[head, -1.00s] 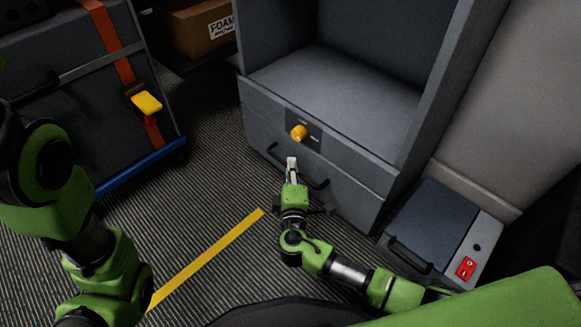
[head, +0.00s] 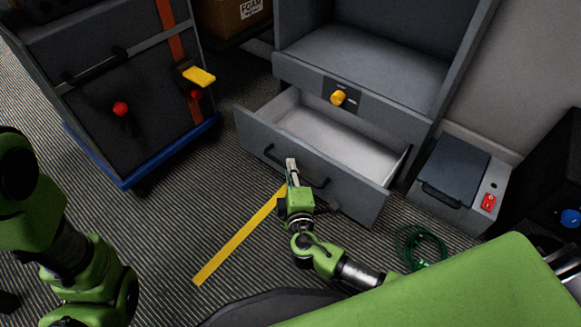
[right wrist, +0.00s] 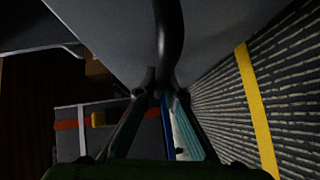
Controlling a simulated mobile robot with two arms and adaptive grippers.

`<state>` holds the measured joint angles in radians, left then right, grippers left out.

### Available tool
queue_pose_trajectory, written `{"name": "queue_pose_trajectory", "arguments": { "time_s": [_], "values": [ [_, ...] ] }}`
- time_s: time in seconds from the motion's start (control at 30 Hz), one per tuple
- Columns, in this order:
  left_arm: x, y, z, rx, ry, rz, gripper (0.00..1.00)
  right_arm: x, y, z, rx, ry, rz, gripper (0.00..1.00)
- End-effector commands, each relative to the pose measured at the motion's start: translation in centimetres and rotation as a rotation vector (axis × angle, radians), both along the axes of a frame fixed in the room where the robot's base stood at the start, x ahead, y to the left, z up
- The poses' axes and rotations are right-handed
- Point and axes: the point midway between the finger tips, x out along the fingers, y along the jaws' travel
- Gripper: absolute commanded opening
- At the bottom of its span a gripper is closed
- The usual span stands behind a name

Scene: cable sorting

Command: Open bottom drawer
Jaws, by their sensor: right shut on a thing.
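The bottom drawer (head: 330,137) of the grey cabinet stands pulled out, and its pale inside shows empty where I can see it. Its dark bar handle (head: 316,181) runs along the front panel. My right gripper (head: 291,163) is at the middle of this handle, shut on it. In the right wrist view the dark handle (right wrist: 169,40) runs down between the fingers (right wrist: 160,95). My left arm shows at the left edge of the head view, but its gripper is out of view.
A dark case (head: 130,120) with orange straps stands on a blue-edged base at left. A grey box (head: 448,175) with a red switch stands right of the cabinet. A green cable coil (head: 422,247) lies on the floor. Striped floor with a yellow line (head: 238,236) is clear in front.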

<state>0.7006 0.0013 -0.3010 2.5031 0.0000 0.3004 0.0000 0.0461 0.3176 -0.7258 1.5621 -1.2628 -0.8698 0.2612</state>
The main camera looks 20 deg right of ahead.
Motion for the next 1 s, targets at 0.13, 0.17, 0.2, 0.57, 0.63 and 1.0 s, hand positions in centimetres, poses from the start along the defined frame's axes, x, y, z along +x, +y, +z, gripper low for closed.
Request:
{"name": "queue_pose_trajectory", "arguments": {
  "time_s": [0.13, 0.17, 0.2, 0.57, 0.63, 1.0],
  "values": [
    [0.1, 0.0, 0.0, 0.000, 0.002, -0.001, 0.42, 0.0, 0.1, 0.0, -0.001, 0.001, 0.002, 0.00],
    [0.1, 0.0, 0.0, 0.000, 0.002, -0.001, 0.42, 0.0, 0.1, 0.0, -0.001, 0.001, 0.002, 0.00],
    [0.2, 0.0, 0.0, 0.000, 0.003, -0.001, 0.42, 0.0, 0.1, 0.0, -0.001, 0.001, 0.002, 0.00],
    [0.4, -0.1, 0.1, -0.001, 0.009, 0.000, 0.42, 0.0, 0.1, 0.0, -0.001, 0.000, 0.001, 0.26],
    [0.4, -0.1, 0.1, -0.001, 0.009, 0.000, 0.42, 0.0, 0.1, 0.0, -0.001, 0.000, 0.001, 0.26],
    [0.2, 0.1, 0.0, -0.004, 0.005, 0.000, 0.42, 0.0, 0.1, 1.1, 0.002, -0.002, -0.001, 0.26]
  ]
}}
